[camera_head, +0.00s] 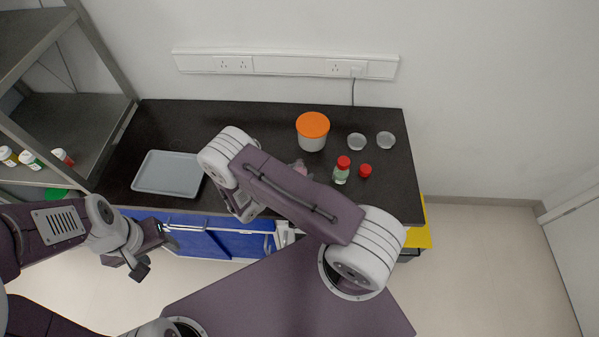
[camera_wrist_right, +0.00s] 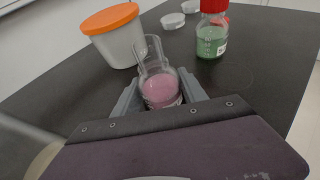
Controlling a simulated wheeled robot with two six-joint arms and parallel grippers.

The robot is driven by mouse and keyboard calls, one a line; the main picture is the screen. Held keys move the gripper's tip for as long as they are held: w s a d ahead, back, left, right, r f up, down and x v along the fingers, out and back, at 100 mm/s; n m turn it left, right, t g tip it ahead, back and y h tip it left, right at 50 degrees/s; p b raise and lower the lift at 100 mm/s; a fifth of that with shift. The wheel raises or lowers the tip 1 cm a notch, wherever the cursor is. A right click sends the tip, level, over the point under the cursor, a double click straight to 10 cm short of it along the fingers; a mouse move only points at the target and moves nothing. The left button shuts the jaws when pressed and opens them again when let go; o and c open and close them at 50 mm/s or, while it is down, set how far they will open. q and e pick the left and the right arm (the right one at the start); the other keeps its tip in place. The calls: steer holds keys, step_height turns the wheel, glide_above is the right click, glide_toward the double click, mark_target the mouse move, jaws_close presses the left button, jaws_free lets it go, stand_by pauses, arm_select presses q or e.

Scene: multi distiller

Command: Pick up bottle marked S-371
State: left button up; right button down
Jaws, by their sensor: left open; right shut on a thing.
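My right gripper (camera_wrist_right: 160,97) is shut on a clear glass vessel (camera_wrist_right: 161,84) with pink contents and an open top. In the head view my right arm hides most of it, and only a pink bit (camera_head: 300,167) shows. A red-capped bottle (camera_head: 342,173) with green contents stands on the dark bench; it also shows in the wrist view (camera_wrist_right: 212,40). Several small bottles, including a green-labelled one (camera_head: 31,160), stand on the shelf at left. I cannot read S-371 on any label. My left gripper (camera_head: 145,262) is open and empty in front of the bench.
A tub with an orange lid (camera_head: 313,128) stands behind the held vessel. Two small clear dishes (camera_head: 357,142) (camera_head: 385,139) and a loose red cap (camera_head: 365,171) lie at right. A grey tray (camera_head: 168,173) lies on the left of the bench (camera_head: 255,112).

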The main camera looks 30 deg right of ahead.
mark_target(296, 168)
steer(key=shift+r, duration=0.45)
step_height(296, 168, up, 3)
steer(key=shift+r+b, duration=0.1)
steer(key=shift+b, duration=0.25)
steer(key=s+d+r, duration=0.5)
steer(key=s+r, duration=0.2)
steer(key=s, duration=0.3)
steer(key=shift+s+d, duration=0.15)
steer(key=shift+s, duration=0.1)
